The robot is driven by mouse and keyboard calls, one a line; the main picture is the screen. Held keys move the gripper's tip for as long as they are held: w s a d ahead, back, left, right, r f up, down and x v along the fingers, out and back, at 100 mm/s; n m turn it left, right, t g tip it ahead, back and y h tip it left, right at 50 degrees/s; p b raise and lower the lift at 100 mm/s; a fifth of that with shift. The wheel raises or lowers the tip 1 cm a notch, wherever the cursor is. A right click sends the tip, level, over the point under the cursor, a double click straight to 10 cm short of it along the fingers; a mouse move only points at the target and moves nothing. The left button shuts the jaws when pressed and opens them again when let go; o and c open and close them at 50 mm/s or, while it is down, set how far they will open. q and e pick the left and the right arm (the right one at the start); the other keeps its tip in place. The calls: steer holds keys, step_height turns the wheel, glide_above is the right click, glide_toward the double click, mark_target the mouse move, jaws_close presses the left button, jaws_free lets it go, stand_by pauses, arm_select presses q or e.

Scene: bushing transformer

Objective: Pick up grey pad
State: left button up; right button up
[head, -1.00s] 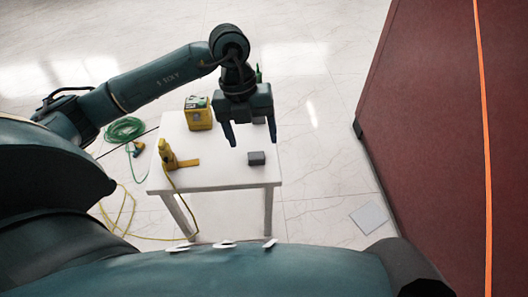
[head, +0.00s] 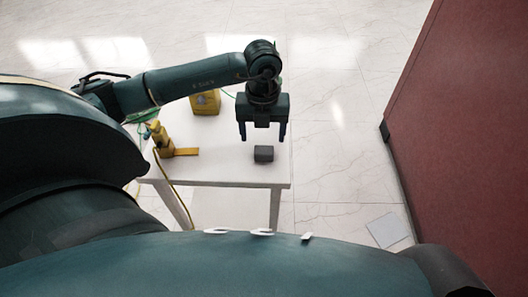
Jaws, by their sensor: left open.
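The grey pad (head: 264,154) is a small dark grey block on the white table (head: 225,171), near its front right corner. My left gripper (head: 262,137) hangs over the table with its two fingers pointing down and spread apart. It is open and empty. In the picture its fingertips lie just above the pad, one to each side of it. I cannot tell the exact height between them. My right gripper does not show.
A yellow tool (head: 164,142) with a cable stands on the table's left side. A yellow box (head: 206,101) stands at the back, partly behind my arm. A dark red wall or cabinet (head: 450,130) rises at the right.

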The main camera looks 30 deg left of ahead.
arm_select(q)
steer(key=f, duration=0.5)
steer(key=shift+s+d+f, duration=0.15)
steer(key=shift+s+d, duration=0.1)
steer(key=shift+d, duration=0.1)
steer(key=c, duration=1.1)
